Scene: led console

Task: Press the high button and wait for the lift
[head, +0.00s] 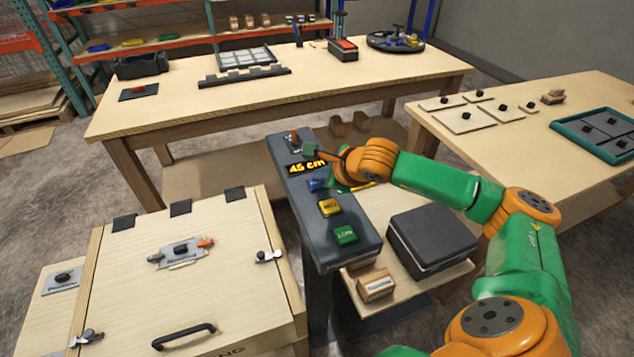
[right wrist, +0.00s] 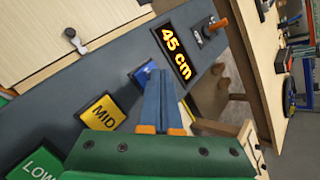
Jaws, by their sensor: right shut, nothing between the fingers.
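The sloped grey console (head: 345,262) has an orange display (head: 306,168) reading "45 cm", also legible in the right wrist view (right wrist: 174,54). Down its face are a blue button (head: 317,184), a yellow MID button (head: 329,207) and a green LOW button (head: 345,235). My right gripper (head: 332,184) is shut and empty, with its tips at the blue button. In the right wrist view the fingers (right wrist: 153,76) partly cover the blue button (right wrist: 143,70), hiding its label. I cannot tell whether they touch it or whether it is pressed. My left gripper is out of view.
A black box (head: 430,240) rests on a low wooden surface right of the console. A wooden cabinet (head: 230,240) with latches and a handle stands left. An orange-tipped switch (head: 295,136) is above the display. A long workbench (head: 180,118) stands behind.

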